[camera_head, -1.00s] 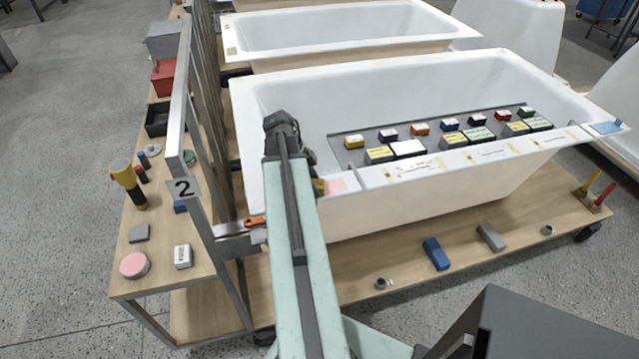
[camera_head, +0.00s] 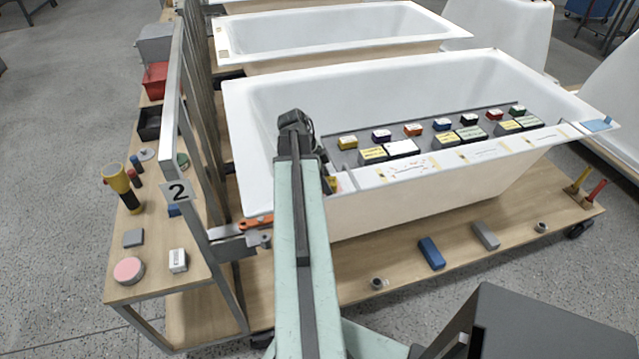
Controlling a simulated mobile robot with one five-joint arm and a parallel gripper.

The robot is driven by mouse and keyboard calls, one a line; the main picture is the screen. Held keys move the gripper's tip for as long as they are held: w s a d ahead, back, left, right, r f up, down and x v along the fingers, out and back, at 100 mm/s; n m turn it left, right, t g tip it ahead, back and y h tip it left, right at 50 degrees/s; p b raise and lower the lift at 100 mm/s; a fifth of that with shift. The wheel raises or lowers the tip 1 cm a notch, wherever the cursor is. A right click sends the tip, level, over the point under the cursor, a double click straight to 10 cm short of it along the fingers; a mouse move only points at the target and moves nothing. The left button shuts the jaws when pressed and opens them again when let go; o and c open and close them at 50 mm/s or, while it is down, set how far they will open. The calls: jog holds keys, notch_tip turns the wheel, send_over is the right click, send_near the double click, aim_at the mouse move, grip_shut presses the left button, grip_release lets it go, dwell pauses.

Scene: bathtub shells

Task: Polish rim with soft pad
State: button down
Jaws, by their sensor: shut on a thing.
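The white bathtub shell (camera_head: 400,90) lies across the middle, with its near rim (camera_head: 470,156) running from my arm to the right. My gripper (camera_head: 328,184) is low at the left part of this rim, mostly hidden behind my own arm. A small yellow and dark part shows beside the arm there. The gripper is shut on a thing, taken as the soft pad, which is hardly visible. A pale patch (camera_head: 346,182) on the rim shows just right of it. I cannot tell whether the pad touches the rim.
A dark tray (camera_head: 345,158) with several coloured blocks and labelled boxes sits along the tub. A side shelf (camera_head: 150,245) at left holds a round pink disc (camera_head: 128,271), a yellow torch (camera_head: 118,180) and bins. A metal post with plate 2 (camera_head: 177,191) stands close left of my arm.

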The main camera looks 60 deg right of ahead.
jog(key=shift+s+d, duration=0.75)
jog(key=shift+d, duration=0.05)
notch_tip(320, 180, up, 6)
jog(key=p, duration=0.6)
jog(key=shift+r, duration=0.1)
notch_tip(320, 180, up, 3)
jog(key=p, duration=0.3)
